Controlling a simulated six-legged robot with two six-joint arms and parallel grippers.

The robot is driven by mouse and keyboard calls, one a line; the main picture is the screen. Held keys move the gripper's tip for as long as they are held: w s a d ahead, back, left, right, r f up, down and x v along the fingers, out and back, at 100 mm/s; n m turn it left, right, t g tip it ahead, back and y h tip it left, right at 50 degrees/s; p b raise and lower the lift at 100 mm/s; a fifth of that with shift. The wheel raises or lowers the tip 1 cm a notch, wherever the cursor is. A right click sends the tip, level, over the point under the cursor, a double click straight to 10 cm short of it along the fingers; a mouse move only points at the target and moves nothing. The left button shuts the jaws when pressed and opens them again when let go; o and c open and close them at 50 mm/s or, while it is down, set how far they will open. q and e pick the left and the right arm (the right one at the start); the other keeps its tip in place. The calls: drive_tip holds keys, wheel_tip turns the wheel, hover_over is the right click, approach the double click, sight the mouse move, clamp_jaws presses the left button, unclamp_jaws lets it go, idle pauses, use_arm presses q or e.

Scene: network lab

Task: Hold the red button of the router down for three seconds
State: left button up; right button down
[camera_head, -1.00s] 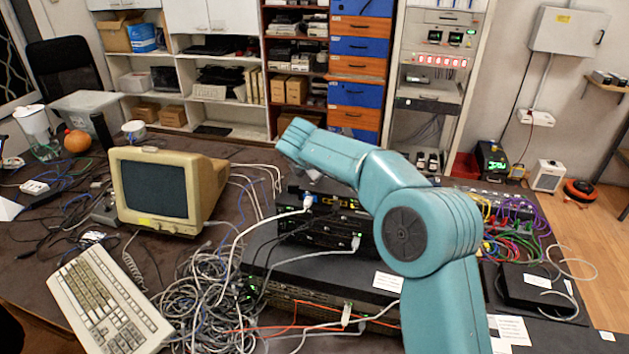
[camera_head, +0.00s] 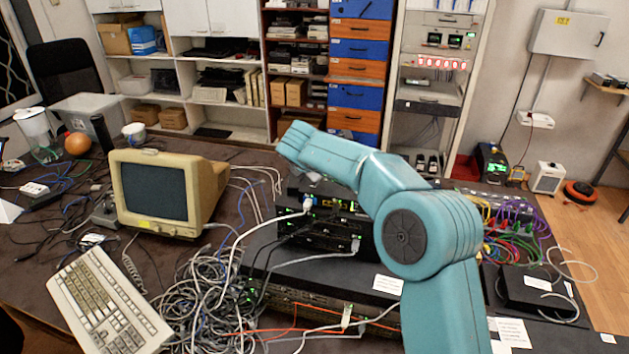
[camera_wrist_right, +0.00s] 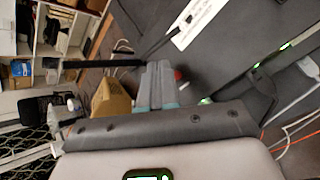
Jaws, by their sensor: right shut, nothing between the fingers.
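My right gripper (camera_wrist_right: 158,68) shows in the right wrist view, with its grey fingers shut together and nothing between them. A small red spot, which looks like the red button (camera_wrist_right: 180,75), is just right of the fingertips, partly hidden by them. I cannot tell whether they touch. In the head view my teal right arm reaches in from the lower right across the stack of black network devices (camera_head: 325,232). It hides part of the stack; the right gripper and the red button cannot be made out there. My left gripper is in neither view.
A beige monitor (camera_head: 155,190) and keyboard (camera_head: 105,305) stand left of the stack. A tangle of grey cables (camera_head: 210,295) lies between them. Coloured cables (camera_head: 515,225) and a small black box (camera_head: 535,290) lie right of my arm.

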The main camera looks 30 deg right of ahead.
drive_tip(key=shift+f, duration=0.1)
idle(0.7)
drive_tip(key=shift+f, duration=0.35)
drive_tip(key=shift+f+b, duration=0.4)
drive_tip(key=shift+b, duration=0.05)
idle(3.8)
drive_tip(key=shift+r, duration=0.1)
idle(1.1)
drive_tip(key=shift+r+p, duration=0.75)
drive_tip(key=shift+p, duration=0.1)
wheel_tip(320, 180, up, 5)
drive_tip(key=p, duration=0.4)
drive_tip(key=shift+p, duration=0.4)
